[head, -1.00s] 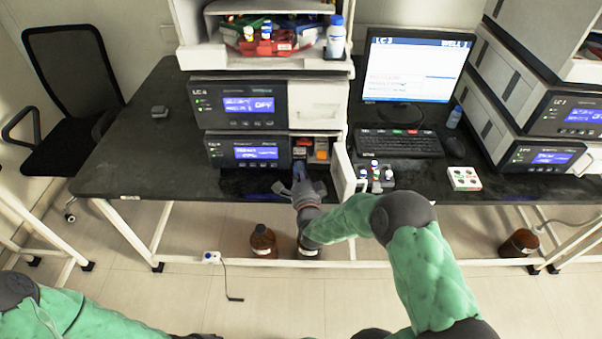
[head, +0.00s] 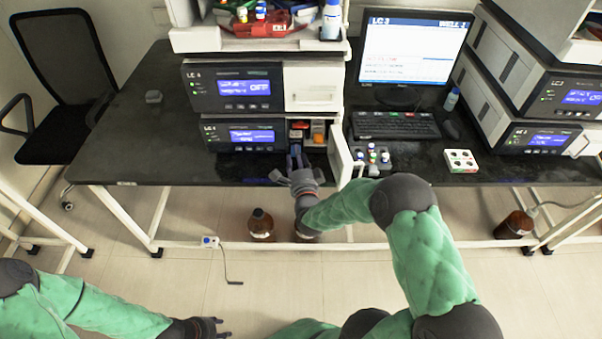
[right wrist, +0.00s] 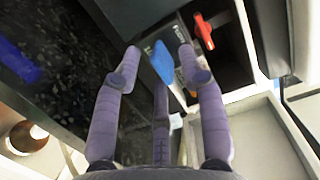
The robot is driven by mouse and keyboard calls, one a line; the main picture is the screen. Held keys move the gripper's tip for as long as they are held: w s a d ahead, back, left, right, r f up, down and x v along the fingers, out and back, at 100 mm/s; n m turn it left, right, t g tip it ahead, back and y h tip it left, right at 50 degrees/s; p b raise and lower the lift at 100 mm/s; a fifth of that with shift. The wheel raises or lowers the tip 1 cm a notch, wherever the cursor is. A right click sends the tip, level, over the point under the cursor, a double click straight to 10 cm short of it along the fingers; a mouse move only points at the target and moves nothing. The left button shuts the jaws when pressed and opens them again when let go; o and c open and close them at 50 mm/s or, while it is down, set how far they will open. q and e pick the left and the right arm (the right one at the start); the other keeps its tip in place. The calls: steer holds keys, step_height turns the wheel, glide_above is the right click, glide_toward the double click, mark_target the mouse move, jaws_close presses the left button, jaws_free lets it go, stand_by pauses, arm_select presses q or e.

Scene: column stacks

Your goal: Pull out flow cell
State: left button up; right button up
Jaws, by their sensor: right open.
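The open bay of the lower left instrument holds a dark block with a blue face and a label, which looks like the flow cell (right wrist: 163,62) in the right wrist view. In the head view it is mostly hidden by my gripper. My right gripper (head: 295,152) is open at the bay mouth; in the right wrist view its fingers (right wrist: 158,60) are spread with the block just beyond and between the tips. I cannot see contact. My left gripper (head: 224,328) is low at the bottom edge, open and empty.
A red part (right wrist: 203,31) sits beside the block in the bay. The open door (head: 341,158) stands right of my right gripper. Several small bottles (head: 372,157) and a white box (head: 461,160) lie further right.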

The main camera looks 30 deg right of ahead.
steer(key=v, duration=1)
steer(key=shift+s, duration=0.25)
steer(key=shift+a, duration=0.1)
